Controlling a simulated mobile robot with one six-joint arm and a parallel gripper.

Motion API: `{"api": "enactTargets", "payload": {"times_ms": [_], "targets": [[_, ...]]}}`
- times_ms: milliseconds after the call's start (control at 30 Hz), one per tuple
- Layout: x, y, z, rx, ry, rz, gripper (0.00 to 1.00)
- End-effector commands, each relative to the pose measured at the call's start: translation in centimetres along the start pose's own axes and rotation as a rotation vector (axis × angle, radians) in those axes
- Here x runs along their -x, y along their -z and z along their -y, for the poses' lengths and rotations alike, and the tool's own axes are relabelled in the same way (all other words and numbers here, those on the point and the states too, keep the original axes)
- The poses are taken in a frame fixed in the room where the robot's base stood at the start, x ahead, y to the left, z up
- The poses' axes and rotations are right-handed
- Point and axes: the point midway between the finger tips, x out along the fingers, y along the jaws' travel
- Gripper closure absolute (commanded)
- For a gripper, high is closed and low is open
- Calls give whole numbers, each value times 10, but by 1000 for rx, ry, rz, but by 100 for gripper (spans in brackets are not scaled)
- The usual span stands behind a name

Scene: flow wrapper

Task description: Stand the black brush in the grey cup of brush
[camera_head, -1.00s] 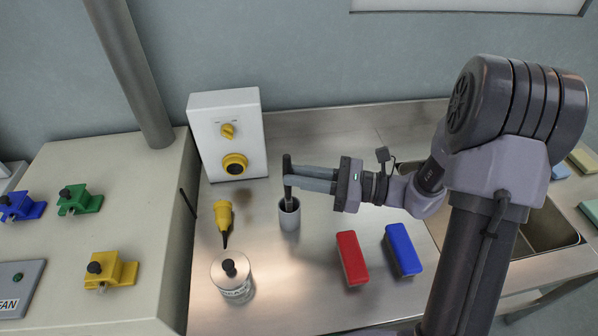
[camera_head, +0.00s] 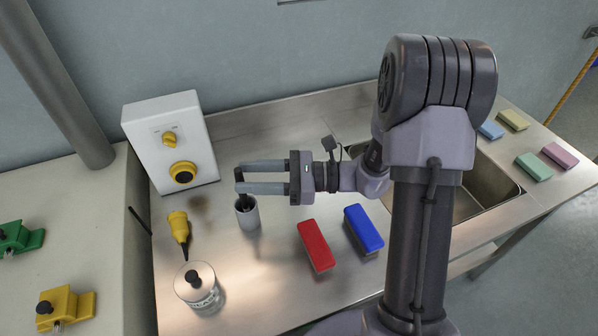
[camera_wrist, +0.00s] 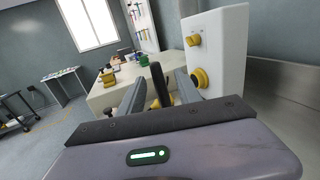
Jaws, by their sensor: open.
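The grey cup (camera_head: 248,215) stands upright on the steel counter. The black brush (camera_head: 241,192) stands in it with a slight lean, its lower end hidden inside the cup and its upper part rising above the rim. My gripper (camera_head: 241,177) is open above the cup, with one finger on each side of the brush's upper part. In the wrist view the black brush (camera_wrist: 159,84) shows between the two spread fingers, with a visible gap to them. The cup is hidden in that view.
A white box with yellow knobs (camera_head: 172,142) stands behind the cup. A yellow bottle (camera_head: 179,228) and a round lidded container (camera_head: 198,287) are left and in front. A red block (camera_head: 316,245) and blue block (camera_head: 363,230) lie to the right. A sink (camera_head: 480,190) lies beyond my arm.

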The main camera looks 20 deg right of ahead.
Motion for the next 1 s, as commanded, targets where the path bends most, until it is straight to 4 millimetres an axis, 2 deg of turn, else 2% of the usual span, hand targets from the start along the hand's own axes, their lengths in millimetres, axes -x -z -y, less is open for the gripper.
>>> {"api": "enactTargets", "payload": {"times_ms": [167,400,600,800,1000], "targets": [[32,-3,1,-1,6,0,60],[99,-3,1,0,7,0,60],[146,-2,0,1,4,0,60],[169,-1,0,0,1,0,60],[172,0,0,0,1,0,60]]}}
